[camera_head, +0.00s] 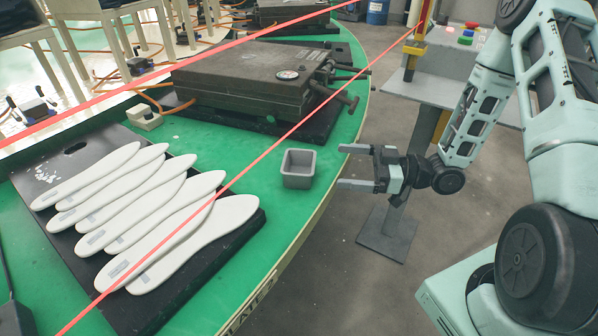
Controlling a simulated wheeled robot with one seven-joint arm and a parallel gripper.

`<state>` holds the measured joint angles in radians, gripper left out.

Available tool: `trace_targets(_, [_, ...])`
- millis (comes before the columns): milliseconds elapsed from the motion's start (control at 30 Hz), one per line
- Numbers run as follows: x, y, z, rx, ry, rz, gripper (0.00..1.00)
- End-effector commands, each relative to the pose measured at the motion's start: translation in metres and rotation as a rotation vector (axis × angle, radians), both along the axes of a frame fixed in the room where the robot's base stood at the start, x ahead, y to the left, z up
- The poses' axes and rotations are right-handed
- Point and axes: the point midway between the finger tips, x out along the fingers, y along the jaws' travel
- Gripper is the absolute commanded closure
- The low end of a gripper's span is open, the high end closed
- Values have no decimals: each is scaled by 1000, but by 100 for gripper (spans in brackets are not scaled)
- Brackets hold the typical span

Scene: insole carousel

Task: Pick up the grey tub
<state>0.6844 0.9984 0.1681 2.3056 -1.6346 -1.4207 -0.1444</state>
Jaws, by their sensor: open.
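The grey tub (299,170) is a small, square, open-topped container. It stands upright on the green carousel table, close to the table's outer edge. It looks empty. My gripper (345,167) is to the right of the tub, with its two fingers spread apart and pointing left toward it. The gripper is open and holds nothing. A gap shows between the fingertips and the tub, and they look apart. The gripper seems to be beyond the table's edge, over the grey floor, but its exact height is hard to tell.
Several white insoles lie on a black board (209,284) left of the tub. A dark metal mould (250,75) with a gauge and handles stands behind it. Thin red lines cross the view. A grey stand with buttons (450,55) is behind my arm. Green table (262,190) around the tub is clear.

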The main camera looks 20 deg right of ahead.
Motion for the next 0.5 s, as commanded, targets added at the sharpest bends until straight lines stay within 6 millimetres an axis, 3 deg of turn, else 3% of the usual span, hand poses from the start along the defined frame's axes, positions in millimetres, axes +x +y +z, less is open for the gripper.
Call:
trace_targets(200, [21, 39, 0, 0, 0, 4, 0])
trace_targets(500, [33, 60, 0, -1, 0, 1, 0])
